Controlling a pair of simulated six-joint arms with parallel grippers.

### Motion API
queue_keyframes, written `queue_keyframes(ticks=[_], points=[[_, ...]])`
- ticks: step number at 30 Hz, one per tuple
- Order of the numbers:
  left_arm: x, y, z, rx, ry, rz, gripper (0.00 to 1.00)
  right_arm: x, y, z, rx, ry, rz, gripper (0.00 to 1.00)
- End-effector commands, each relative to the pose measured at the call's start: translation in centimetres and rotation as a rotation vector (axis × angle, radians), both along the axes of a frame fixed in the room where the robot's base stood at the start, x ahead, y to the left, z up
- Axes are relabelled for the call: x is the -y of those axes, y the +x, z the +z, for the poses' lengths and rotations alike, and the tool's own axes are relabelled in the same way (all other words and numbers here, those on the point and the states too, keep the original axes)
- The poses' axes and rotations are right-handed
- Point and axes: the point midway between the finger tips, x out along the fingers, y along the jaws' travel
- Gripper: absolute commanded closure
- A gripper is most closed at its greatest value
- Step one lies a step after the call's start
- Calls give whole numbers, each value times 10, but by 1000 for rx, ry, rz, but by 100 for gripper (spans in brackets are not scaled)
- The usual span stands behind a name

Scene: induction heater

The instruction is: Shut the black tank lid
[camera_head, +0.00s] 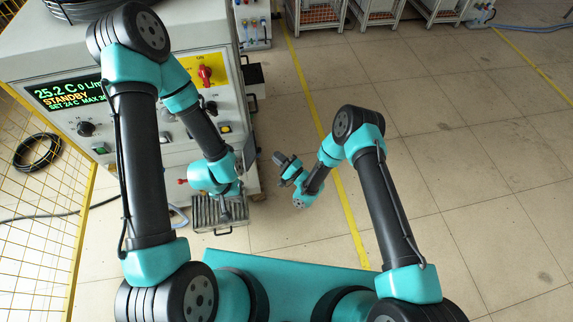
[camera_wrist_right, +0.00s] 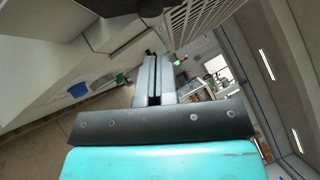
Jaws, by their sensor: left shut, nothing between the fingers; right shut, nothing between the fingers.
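I cannot single out the black tank lid with certainty. A black flap-like part (camera_head: 253,74) sticks out from the right side of the grey heater cabinet (camera_head: 180,150), with black handle-like loops below it. My left gripper (camera_head: 226,212) is shut and empty, low in front of the cabinet, over a grey ribbed box (camera_head: 205,217); whether they touch is unclear. My right gripper (camera_head: 281,159) is shut and empty, in free space to the right of the cabinet and apart from it. Its closed fingers also show in the right wrist view (camera_wrist_right: 155,62).
The cabinet front carries a lit display (camera_head: 68,92) and a red switch (camera_head: 205,73) on a yellow plate. A yellow mesh fence (camera_head: 45,220) stands at the left. Wire-sided crates (camera_head: 318,14) stand at the back. The tiled floor at the right is clear.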

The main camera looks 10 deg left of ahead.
Motion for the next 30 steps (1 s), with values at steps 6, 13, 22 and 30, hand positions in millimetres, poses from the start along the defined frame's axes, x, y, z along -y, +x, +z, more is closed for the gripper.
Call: queue_keyframes(ticks=[6,13,22,30], points=[[0,0,0,0,0,0,100,-27,-4,12,1,0,2,100],[0,0,0,0,0,0,100,-39,-8,17,0,0,0,100],[0,0,0,0,0,0,100,-39,-8,17,0,0,-1,100],[0,0,0,0,0,0,100,-45,-9,20,8,-21,7,100]])
